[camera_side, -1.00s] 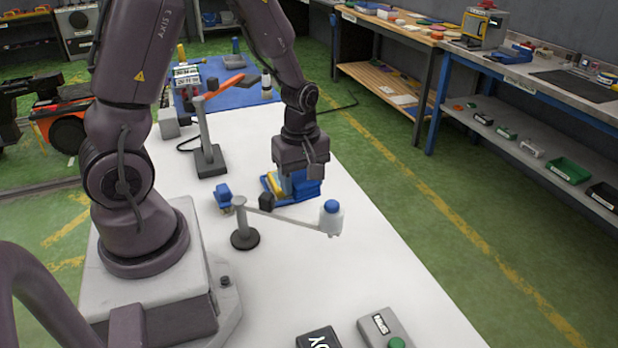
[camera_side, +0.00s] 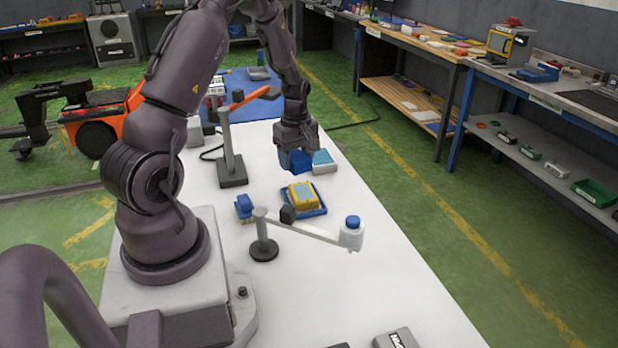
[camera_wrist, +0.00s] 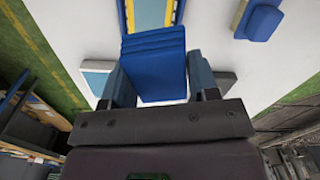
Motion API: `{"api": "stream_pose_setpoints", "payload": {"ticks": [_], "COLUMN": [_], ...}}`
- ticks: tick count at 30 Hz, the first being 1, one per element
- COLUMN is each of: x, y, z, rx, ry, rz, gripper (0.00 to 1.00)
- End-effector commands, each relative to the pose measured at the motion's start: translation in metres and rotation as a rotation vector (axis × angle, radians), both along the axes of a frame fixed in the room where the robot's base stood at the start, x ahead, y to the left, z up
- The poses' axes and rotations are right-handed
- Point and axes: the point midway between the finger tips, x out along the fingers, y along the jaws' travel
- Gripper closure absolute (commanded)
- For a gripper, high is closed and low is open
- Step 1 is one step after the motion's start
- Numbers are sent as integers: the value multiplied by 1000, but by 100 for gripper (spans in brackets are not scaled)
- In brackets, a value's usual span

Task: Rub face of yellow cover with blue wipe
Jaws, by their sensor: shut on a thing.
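My gripper (camera_side: 296,152) is shut on the blue wipe (camera_side: 298,163), a folded blue pad that hangs below the fingers. In the wrist view the wipe (camera_wrist: 156,66) sits between the two fingers. The yellow cover (camera_side: 303,195), with a pale blue-grey face, lies in a blue tray (camera_side: 319,211) on the white table, nearer the side camera than my gripper. In the wrist view part of the cover (camera_wrist: 152,12) shows at the top edge, beyond the wipe and apart from it.
A white block with a light-blue top (camera_side: 323,158) is just right of my gripper. A blue block (camera_side: 244,207) lies left of the tray. The front table is mostly clear.

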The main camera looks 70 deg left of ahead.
Motion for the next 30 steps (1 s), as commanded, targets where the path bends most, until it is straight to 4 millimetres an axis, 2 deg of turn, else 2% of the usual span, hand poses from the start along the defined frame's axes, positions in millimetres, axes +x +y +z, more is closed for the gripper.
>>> {"api": "stream_pose_setpoints", "payload": {"ticks": [1,5,8,14,30], "x": [1,12,14,13,13], "y": [15,32,32,30,30], "z": [0,7,10,3,-44], "rx": [2,7,1,-5,-4], "ry": [-5,-16,-14,-11,-11], "rz": [-18,-119,-175,-199,-196], "gripper": [64,64,64,64,64]}}
